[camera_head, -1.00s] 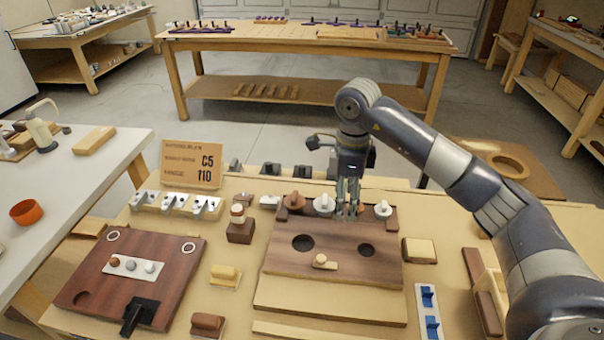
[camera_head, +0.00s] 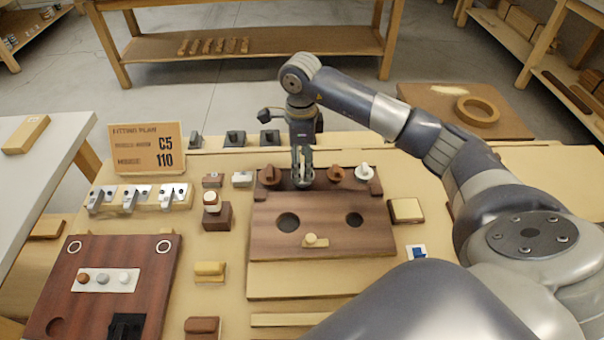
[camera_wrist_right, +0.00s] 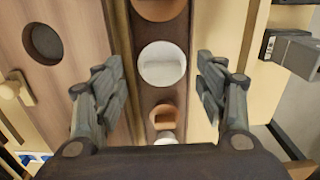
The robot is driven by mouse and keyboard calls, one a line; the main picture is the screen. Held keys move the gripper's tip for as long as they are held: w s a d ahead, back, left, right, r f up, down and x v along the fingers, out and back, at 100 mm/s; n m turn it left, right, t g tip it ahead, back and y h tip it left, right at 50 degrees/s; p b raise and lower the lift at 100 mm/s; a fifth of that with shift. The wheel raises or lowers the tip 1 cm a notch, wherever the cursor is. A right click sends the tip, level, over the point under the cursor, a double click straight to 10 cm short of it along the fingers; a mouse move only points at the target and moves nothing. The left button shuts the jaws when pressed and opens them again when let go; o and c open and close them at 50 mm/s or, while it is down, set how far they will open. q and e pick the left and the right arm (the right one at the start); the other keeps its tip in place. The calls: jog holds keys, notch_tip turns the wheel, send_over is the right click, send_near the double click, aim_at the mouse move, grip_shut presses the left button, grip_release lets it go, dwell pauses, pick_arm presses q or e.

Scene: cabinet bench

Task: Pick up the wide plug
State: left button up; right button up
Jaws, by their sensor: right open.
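A row of plugs stands on the dark rail at the back of the brown board (camera_head: 280,245). From the left they are a brown plug (camera_head: 269,176), a pale plug (camera_wrist_right: 162,64) largely behind my gripper in the head view, a second brown plug (camera_head: 336,174) and a white plug (camera_head: 364,172). I cannot tell for certain which is the wide plug. My right gripper (camera_head: 302,181) is open above the pale plug. In the right wrist view its fingers (camera_wrist_right: 165,95) lie to either side of that plug, with gaps showing. My left gripper is out of view.
The board has two empty round holes (camera_head: 288,221) and a small light knob (camera_head: 313,241). A brown block with a pale top (camera_head: 216,213) stands to its left, a tan block (camera_head: 406,210) to its right. A sign (camera_head: 147,148) stands at the back left.

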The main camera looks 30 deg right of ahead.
aim_at(302, 169)
jog(key=f, duration=0.3)
jog(key=shift+d+f, duration=0.2)
jog(key=shift+d, duration=0.05)
jog(key=shift+f, duration=0.15)
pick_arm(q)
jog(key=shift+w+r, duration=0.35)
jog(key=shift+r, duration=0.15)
pick_arm(e)
jog(key=c, duration=0.7)
